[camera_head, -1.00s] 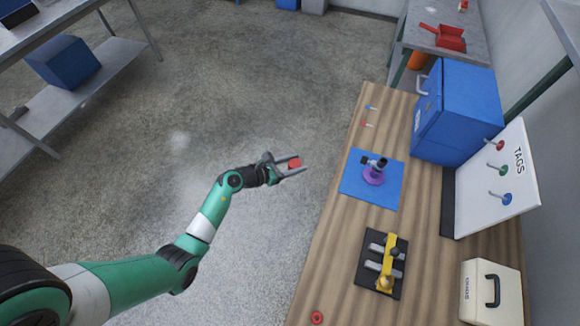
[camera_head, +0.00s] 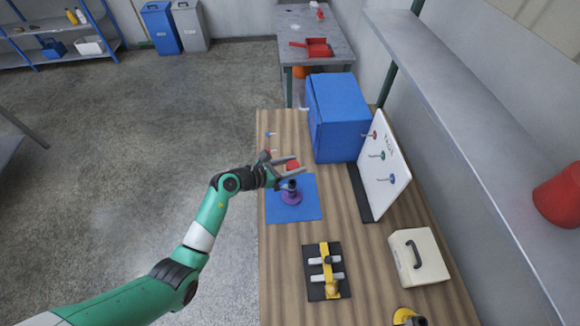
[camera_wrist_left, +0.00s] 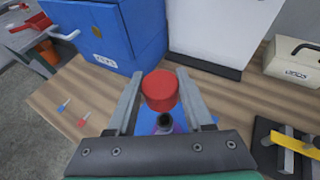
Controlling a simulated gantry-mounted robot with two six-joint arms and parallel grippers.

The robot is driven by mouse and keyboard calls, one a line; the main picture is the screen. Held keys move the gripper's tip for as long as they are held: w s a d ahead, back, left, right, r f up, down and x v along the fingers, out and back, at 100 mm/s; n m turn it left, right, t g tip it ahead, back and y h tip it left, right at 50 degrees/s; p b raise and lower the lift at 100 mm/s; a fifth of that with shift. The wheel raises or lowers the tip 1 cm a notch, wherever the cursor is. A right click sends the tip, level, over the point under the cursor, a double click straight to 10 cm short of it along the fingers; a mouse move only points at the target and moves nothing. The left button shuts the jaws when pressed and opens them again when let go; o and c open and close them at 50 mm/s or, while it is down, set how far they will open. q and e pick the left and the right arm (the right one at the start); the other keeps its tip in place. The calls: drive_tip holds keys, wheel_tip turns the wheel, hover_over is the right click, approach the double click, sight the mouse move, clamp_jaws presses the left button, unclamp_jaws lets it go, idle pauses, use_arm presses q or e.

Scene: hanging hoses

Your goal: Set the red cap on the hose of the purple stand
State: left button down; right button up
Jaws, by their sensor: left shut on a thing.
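My left gripper (camera_head: 290,168) is shut on the red cap (camera_head: 292,165). In the left wrist view the cap (camera_wrist_left: 160,90) is a short red cylinder between the two grey fingers. The purple stand (camera_head: 291,198) is on the blue mat (camera_head: 309,211) and holds a short dark hose (camera_head: 290,185). In the head view the cap appears just above the hose end; I cannot tell the exact gap. In the left wrist view the dark hose end (camera_wrist_left: 165,122) shows below the cap, and the stand is mostly hidden by my gripper. My right gripper is not in view.
A blue cabinet (camera_head: 338,120) and a white pegboard (camera_head: 387,170) with coloured tags stand behind the mat. A black fixture with a yellow bar (camera_head: 327,272) and a cream case (camera_head: 418,257) are nearer. Bare wood (camera_head: 285,265) lies left of the fixture.

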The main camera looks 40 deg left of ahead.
sight(292, 182)
use_arm(q)
drive_tip(key=shift+s+p, duration=0.1)
drive_tip(key=shift+p, duration=0.3)
wheel_tip(292, 182, down, 6)
drive_tip(key=b, duration=0.4)
drive_tip(key=shift+b, duration=0.35)
drive_tip(key=shift+r+p, duration=0.1)
drive_tip(key=shift+p, duration=0.5)
idle(1.0)
drive_tip(key=shift+f, duration=0.2)
drive_tip(key=shift+f+b, duration=0.35)
drive_tip(key=shift+b, duration=0.05)
drive_tip(key=shift+f+b, duration=1.15)
drive_tip(key=shift+f, duration=0.3)
